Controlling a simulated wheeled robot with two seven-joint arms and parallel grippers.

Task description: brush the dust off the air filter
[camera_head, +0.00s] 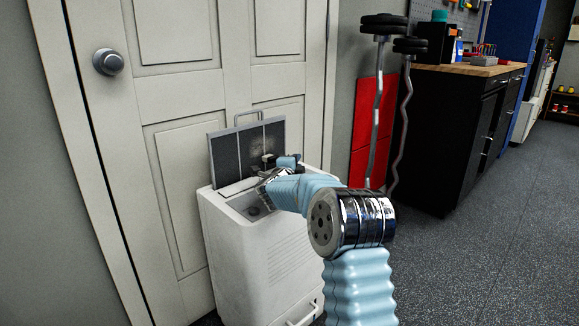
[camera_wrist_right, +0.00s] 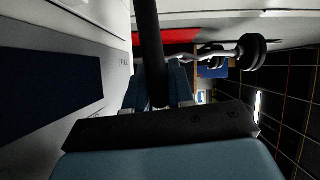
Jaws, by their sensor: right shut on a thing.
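The air filter (camera_head: 228,155) is a dark mesh panel in a pale frame with a wire handle on top. It stands upright out of the top of a white appliance (camera_head: 265,262), in front of the door. A paler, dusty-looking patch shows on its right half. My right gripper (camera_head: 271,163) is at the filter's lower right, in front of the mesh. It is shut on a dark bar, probably the brush's handle (camera_wrist_right: 150,45), seen between the fingers in the right wrist view. The brush head is not clear, and I cannot tell whether it touches the mesh. My left gripper is out of view.
A white door with a round knob (camera_head: 108,62) is behind the appliance. Curl bars with black weights (camera_head: 384,24) lean by a red panel (camera_head: 365,130) to the right. A black cabinet with a wooden top (camera_head: 460,69) stands beyond. The floor at right is clear.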

